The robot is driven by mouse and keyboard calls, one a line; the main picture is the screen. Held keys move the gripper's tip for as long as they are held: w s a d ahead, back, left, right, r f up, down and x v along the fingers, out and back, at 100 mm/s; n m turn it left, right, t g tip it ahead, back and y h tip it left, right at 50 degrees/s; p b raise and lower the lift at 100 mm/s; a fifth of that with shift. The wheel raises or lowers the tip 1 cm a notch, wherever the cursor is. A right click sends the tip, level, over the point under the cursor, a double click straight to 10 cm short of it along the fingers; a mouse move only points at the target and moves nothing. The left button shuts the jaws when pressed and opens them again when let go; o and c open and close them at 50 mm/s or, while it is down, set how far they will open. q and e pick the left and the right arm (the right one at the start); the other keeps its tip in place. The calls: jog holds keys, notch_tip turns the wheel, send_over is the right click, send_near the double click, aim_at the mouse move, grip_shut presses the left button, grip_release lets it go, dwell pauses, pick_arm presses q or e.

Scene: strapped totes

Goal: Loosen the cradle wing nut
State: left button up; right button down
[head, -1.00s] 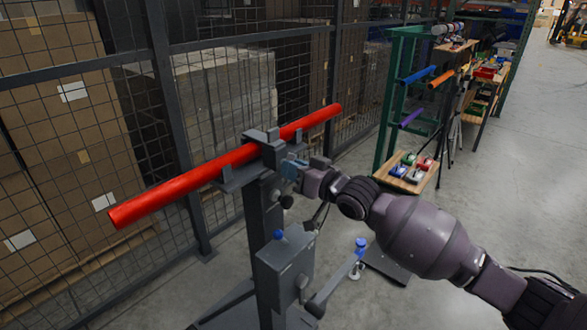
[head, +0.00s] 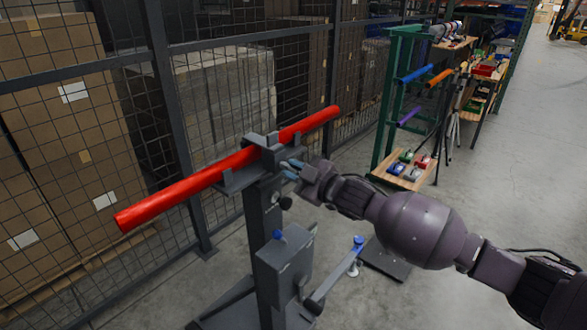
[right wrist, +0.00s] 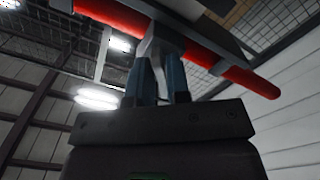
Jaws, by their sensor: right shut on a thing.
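The grey cradle (head: 262,152) sits on top of a stand and bears a long red tube (head: 180,195), which slants up to the right. My right gripper (head: 290,168) is at the right side of the cradle, just below the tube. In the right wrist view its two blue-grey fingers (right wrist: 162,72) are shut on a small grey part (right wrist: 160,46) under the cradle, which I take to be the wing nut. The fingers hide most of it. The red tube (right wrist: 238,80) crosses above. My left gripper is not in view.
The stand has a grey box (head: 284,262) with a blue knob and a crank arm (head: 332,280) below the cradle. A mesh fence (head: 225,40) runs close behind. A green rack (head: 388,110) with coloured tubes stands back right. Floor at the right is open.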

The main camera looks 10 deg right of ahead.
jog(key=shift+r+n+p, duration=0.2)
jog(key=shift+n+p, duration=0.25)
jog(key=shift+n, duration=1.85)
jog(key=c, duration=1.2)
grip_release()
jog(key=shift+c, duration=0.2)
jog(key=shift+d+f, duration=0.1)
jog(key=shift+d, duration=0.05)
jog(key=v, duration=1)
jog(key=shift+s+d, duration=0.2)
jog(key=shift+s, duration=0.05)
